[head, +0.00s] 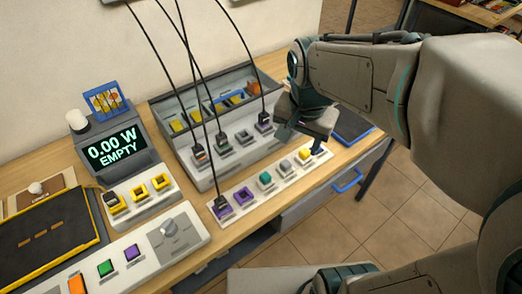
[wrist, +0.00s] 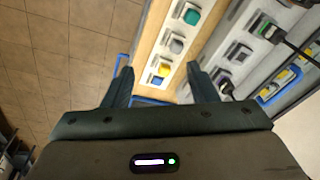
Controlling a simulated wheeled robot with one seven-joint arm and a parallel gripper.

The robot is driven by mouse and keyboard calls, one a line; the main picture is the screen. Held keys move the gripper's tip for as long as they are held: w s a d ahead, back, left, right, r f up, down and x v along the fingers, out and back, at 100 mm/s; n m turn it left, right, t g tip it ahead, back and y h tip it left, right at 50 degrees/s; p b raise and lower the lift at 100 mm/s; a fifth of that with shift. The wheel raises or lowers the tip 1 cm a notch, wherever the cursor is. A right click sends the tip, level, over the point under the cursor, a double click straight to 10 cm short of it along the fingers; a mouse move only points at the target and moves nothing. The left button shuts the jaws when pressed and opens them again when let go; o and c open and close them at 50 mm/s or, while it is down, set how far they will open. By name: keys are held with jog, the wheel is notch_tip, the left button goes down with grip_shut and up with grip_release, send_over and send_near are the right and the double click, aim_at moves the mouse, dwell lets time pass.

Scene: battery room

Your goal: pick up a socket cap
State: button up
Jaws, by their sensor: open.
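Several caps sit in a row on a white strip (head: 232,192) at the bench front: a teal cap (head: 265,178), a grey cap (head: 286,168) and a yellow cap (head: 304,156). In the wrist view the teal cap (wrist: 191,13), grey cap (wrist: 176,42) and yellow cap (wrist: 165,69) run down the strip, with a blue piece just below the yellow. My gripper (wrist: 160,68) is open and empty, its fingers on either side of the strip's yellow end in that view. In the head view my gripper (head: 316,138) is at the strip's right end. Its height above the caps is unclear.
Behind the strip stands a grey sloped box (head: 200,172) with sockets and hanging black cables. A cable also ends at a purple socket (head: 222,210) on the strip's left. A display unit (head: 115,147) reads "0.00 W EMPTY". A blue drawer handle (head: 347,181) sticks out in front.

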jog(key=w+a+f+m+g+b, duration=0.2)
jog(key=w+a+f+m, duration=0.3)
jog(key=w+a, duration=0.15)
send_over(265, 175)
notch_tip(265, 175, down, 9)
jog(key=shift+w+r, duration=0.1)
jog(key=shift+f+p, duration=0.7)
jog(key=shift+f, duration=2)
jog(key=c, duration=1)
